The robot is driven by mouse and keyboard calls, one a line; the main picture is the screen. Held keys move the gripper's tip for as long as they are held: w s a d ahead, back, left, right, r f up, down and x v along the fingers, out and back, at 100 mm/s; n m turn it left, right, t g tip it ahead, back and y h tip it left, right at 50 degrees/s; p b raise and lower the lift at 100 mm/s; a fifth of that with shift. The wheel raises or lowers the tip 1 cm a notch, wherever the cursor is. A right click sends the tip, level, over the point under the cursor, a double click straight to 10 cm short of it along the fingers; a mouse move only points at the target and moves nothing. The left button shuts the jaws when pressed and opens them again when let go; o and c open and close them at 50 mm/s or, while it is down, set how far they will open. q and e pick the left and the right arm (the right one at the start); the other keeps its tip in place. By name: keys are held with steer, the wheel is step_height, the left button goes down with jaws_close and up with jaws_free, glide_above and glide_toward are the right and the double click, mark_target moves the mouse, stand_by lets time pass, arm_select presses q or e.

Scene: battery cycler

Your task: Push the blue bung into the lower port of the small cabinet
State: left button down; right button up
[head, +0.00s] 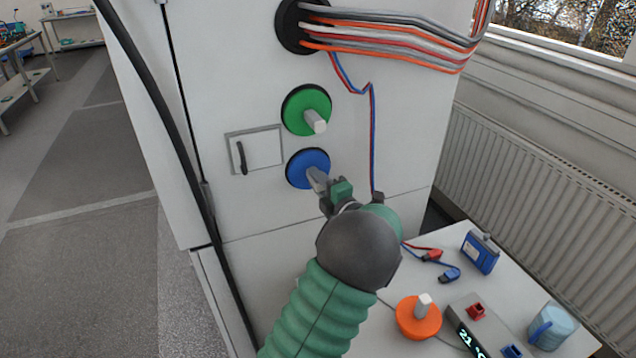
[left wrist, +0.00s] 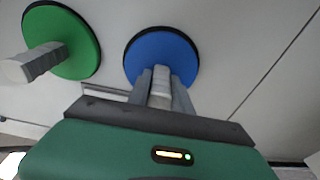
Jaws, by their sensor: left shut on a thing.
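The blue bung (head: 308,167) is a round disc with a pale handle, and it sits against the front of the white cabinet (head: 400,120) below the green bung (head: 306,108). It covers the lower port, with a dark ring showing at its edge. My left gripper (head: 318,180) is shut on the handle of the blue bung. In the left wrist view, the blue bung (left wrist: 162,55) is straight ahead, with the fingers (left wrist: 161,88) on either side of its handle. How deep the bung sits cannot be told. My right gripper is not in view.
A white table (head: 385,338) stands at lower right with an orange bung (head: 418,316), a blue mug (head: 551,325), a blue battery (head: 480,252), clip leads (head: 432,256) and a display device (head: 470,331). Cables (head: 400,40) run above. A black cable (head: 160,125) hangs at left.

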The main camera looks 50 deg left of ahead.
arm_select(q)
steer(key=shift+a, duration=0.1)
steer(key=c, duration=1.6)
jaws_free()
steer(key=shift+a, duration=0.1)
steer(key=o, duration=0.5)
steer(key=shift+o, duration=0.4)
steer(key=o, duration=1)
steer(key=shift+s+d+b, duration=0.15)
steer(key=shift+s+d, duration=0.1)
steer(key=shift+d, duration=1.6)
steer(key=shift+s+d+b, duration=0.2)
steer(key=shift+d, duration=1.7)
steer(key=shift+s+d+b, duration=0.15)
steer(key=shift+s+d, duration=0.1)
steer(key=shift+d, duration=1.6)
